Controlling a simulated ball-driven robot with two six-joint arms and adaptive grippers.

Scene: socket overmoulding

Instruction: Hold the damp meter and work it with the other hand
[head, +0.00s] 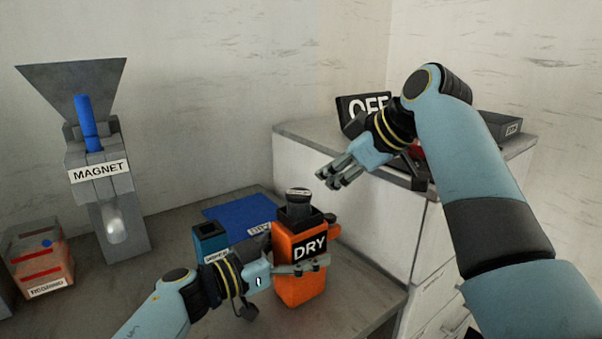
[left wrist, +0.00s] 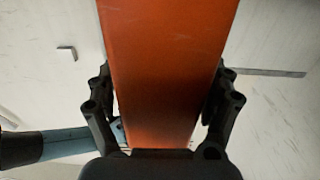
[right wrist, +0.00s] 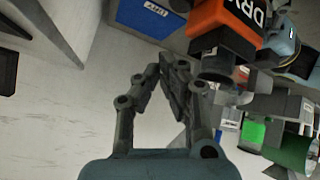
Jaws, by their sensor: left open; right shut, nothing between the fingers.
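The damp meter is an orange box (head: 300,285) with a black "DRY" label, a black collar and a dark round knob (head: 298,197) on top. It stands upright near the bench's front right edge in the head view. My left gripper (head: 300,266) is open with its fingers on either side of the orange body, which fills the middle of the left wrist view (left wrist: 160,70). Whether the fingers touch it I cannot tell. My right gripper (head: 340,176) is shut and empty, above and right of the knob, apart from it. The right wrist view shows the meter's orange body (right wrist: 222,18).
A grey hopper labelled "MAGNET" (head: 97,175) and an orange-red box (head: 40,262) stand at left. A white cabinet (head: 385,215) with an "OFF" sign (head: 360,107) stands at right.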

